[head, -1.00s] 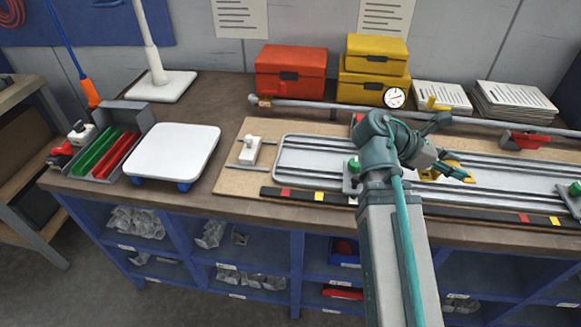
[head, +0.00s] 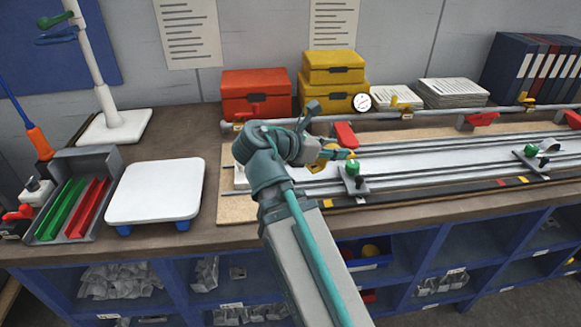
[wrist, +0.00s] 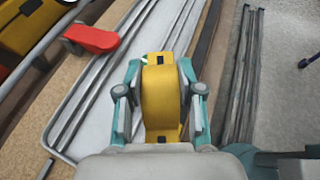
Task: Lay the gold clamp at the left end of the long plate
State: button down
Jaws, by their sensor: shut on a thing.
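My gripper (head: 335,152) is shut on the gold clamp (wrist: 162,100), which fills the space between its fingers in the wrist view. In the head view the gold clamp (head: 322,158) shows only partly at my gripper's tip. The long plate (head: 420,158) is a pale, flat strip with rails, lying on a wooden board. The clamp is over the left part of the plate, which also shows under it in the wrist view (wrist: 98,78). The gap between clamp and plate is not clear. My arm hides much of the plate's left end in the head view.
A green-knobbed fixture (head: 354,180) stands close right of my gripper, another (head: 533,154) farther right. Red handles (head: 345,134) line the back edge below a grey pipe (head: 420,113). A white platform (head: 155,190) and a tray of green and red strips (head: 75,195) stand left.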

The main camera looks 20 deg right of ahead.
jog(key=shift+w+p, duration=0.35)
jog(key=shift+w, duration=0.25)
jog(key=w+f+p, duration=0.2)
jog(key=w+p, duration=0.1)
jog(key=w+a+f+p, duration=0.1)
jog(key=w+f+p, duration=0.2)
jog(key=w+p, duration=0.1)
jog(key=w+a+f+p, duration=0.1)
jog(key=w+f+p, duration=0.2)
jog(key=shift+w+p, duration=0.3)
jog(key=shift+p, duration=0.05)
jog(key=shift+w+f, duration=0.3)
jog(key=shift+f, duration=0.2)
jog(key=shift+w+f+p, duration=0.2)
jog(key=shift+f+p, duration=0.4)
jog(key=shift+f, duration=1.15)
jog(key=shift+f, duration=0.1)
jog(key=c, duration=0.7)
grip_release()
